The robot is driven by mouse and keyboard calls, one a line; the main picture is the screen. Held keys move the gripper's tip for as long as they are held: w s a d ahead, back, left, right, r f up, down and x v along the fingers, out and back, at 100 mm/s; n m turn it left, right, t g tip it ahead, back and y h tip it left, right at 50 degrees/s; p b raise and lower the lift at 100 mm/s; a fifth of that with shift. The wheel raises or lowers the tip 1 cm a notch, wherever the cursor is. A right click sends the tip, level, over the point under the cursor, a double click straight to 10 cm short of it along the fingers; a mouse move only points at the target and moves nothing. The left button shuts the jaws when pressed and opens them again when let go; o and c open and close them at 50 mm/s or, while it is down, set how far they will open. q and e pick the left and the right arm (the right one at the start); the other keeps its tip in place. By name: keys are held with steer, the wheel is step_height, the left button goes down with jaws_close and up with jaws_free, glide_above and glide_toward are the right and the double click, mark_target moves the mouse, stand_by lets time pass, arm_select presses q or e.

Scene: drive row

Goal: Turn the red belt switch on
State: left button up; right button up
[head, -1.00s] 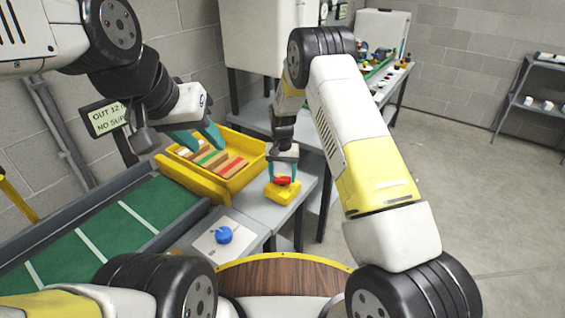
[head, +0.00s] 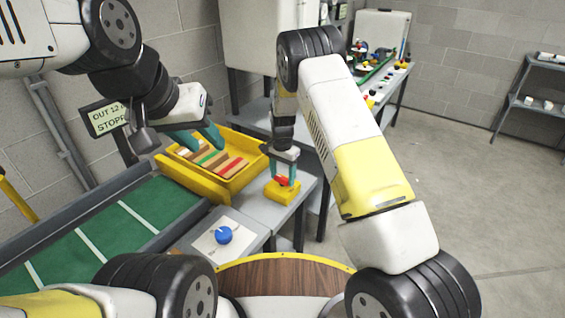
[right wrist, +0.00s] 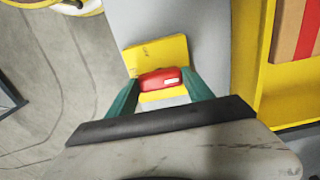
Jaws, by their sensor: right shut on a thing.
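The red belt switch (head: 282,181) is a red handle on a yellow box (head: 284,196), at the end of the grey table in the head view. My right gripper (head: 283,178) points down over it with its teal fingers shut on the red handle. In the right wrist view the red handle (right wrist: 160,79) sits between the fingertips, with the yellow box (right wrist: 155,53) behind and under it. My left gripper (head: 209,147) is open and empty above the yellow crate's left part.
A yellow crate (head: 192,186) with several coloured blocks stands left of the switch. A sign (head: 107,120) reads "OUT 12", then "STOPP", partly hidden.

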mark_target(282, 177)
steer(key=o, duration=1.4)
steer(key=shift+c, duration=0.2)
steer(key=shift+r, duration=0.1)
step_height(282, 177, up, 8)
steer(key=shift+f, duration=0.25)
steer(key=shift+r, duration=0.1)
